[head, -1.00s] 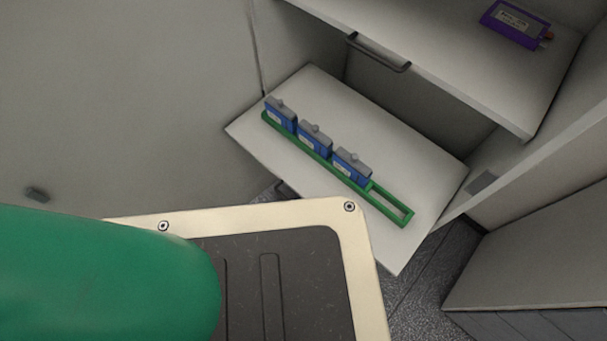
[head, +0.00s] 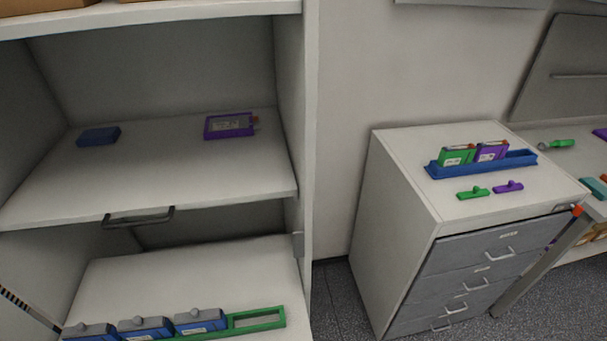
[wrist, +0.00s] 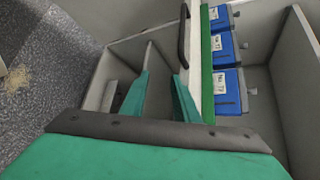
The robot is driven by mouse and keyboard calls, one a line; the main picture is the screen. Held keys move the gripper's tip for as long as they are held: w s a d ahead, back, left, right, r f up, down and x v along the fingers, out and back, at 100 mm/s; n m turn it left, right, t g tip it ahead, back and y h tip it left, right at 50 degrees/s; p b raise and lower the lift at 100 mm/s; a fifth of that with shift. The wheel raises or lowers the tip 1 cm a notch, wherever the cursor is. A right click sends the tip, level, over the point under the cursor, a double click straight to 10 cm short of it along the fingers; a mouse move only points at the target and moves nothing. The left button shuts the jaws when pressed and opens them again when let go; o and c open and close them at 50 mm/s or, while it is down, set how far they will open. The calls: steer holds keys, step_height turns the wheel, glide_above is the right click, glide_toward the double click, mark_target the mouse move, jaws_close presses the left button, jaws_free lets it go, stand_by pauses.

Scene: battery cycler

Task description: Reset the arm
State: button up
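My gripper (wrist: 162,88) shows in the wrist view only. Its two green fingers stand apart with nothing between them, so it is open and empty. To the right of the fingers is a green rack (wrist: 207,82) holding three blue battery blocks (wrist: 227,92) with grey tops. In the head view the same green rack (head: 257,319) lies on the lower pull-out shelf, with the blue blocks (head: 146,328) in it and an empty slot at its right end. The arm is not in the head view.
The upper shelf (head: 60,190) has a handle (head: 139,217), a dark blue block (head: 98,136) and a purple battery (head: 229,125). At right, a drawer cabinet (head: 400,190) bears a blue rack (head: 440,172) with a green and a purple battery, plus two small clips. Grey floor (head: 340,300) lies between.

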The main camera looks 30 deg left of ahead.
steer(key=w+d+f+t+h, duration=0.1)
steer(key=w+d+t+h, duration=0.15)
steer(key=d, duration=0.25)
steer(key=w+d+f+m+t+h, duration=0.1)
steer(key=d+f+t+h, duration=0.15)
steer(key=d+t, duration=0.2)
steer(key=w+d+f+t+h, duration=0.1)
steer(key=w+d+t+h, duration=0.15)
steer(key=d, duration=0.25)
steer(key=d+r+n+t+h, duration=0.2)
steer(key=d+r+t+h, duration=0.1)
steer(key=r, duration=0.5)
steer(key=s+d+r+n+t+h, duration=0.1)
steer(key=d+r+n+t+h, duration=0.2)
steer(key=r, duration=0.5)
steer(key=d+t, duration=0.1)
steer(key=d, duration=0.1)
steer(key=shift+s+d, duration=0.15)
steer(key=shift+d, duration=0.25)
steer(key=shift+a, duration=0.1)
